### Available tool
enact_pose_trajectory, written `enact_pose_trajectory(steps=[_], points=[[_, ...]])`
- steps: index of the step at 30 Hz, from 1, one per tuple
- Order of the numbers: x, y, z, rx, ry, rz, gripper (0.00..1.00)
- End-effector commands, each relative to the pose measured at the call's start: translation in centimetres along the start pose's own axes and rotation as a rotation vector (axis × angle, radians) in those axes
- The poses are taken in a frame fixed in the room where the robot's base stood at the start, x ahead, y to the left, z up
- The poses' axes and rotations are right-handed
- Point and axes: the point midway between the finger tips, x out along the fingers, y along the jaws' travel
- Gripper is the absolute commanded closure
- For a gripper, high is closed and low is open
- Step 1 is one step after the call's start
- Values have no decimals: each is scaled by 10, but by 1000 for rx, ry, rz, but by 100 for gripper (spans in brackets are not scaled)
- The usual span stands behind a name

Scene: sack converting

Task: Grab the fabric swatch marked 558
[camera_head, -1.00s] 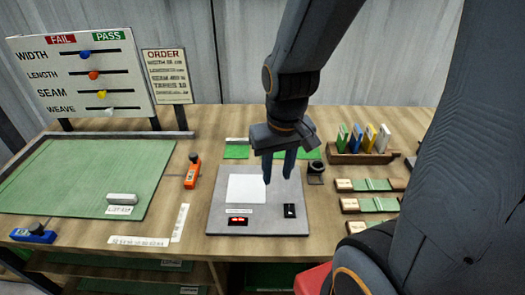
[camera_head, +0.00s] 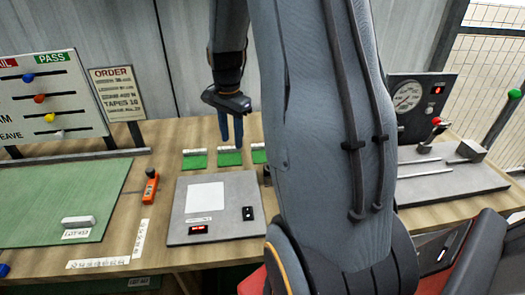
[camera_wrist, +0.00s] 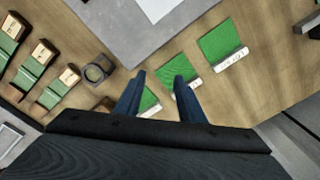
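Three green fabric swatches with white label bars lie in a row behind the grey plate: left swatch (camera_head: 195,162), middle swatch (camera_head: 229,158) and right swatch (camera_head: 258,156). The wrist view shows them as one swatch (camera_wrist: 220,40), another (camera_wrist: 176,68) and a third (camera_wrist: 148,100), the last partly behind my fingers. The label numbers are too small to read, so I cannot tell which is 558. My gripper (camera_head: 231,138) is above the row near the middle swatch. In the wrist view my gripper (camera_wrist: 158,92) has its two blue fingers apart, with nothing held between them.
The grey plate (camera_head: 179,228) with a white square is in front of the swatches. An orange tool (camera_head: 151,187) and a green mat (camera_head: 40,215) are to the left. A dark round holder (camera_wrist: 98,70) and wooden blocks with green strips (camera_wrist: 48,92) are beside the row.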

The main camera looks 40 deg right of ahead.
Motion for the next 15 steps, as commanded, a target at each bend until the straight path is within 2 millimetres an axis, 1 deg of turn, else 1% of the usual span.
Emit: enact_pose_trajectory(steps=[1,3,6,9,10,12,15], points=[[5,-2,-26,123,-3,8,64],[10,-2,-56,290,-5,18,64],[16,0,-92,492,-8,30,64],[21,3,-118,638,-8,38,64],[22,4,-124,670,-8,40,64],[24,6,-134,728,-8,44,64],[29,8,-140,768,-9,47,64]])
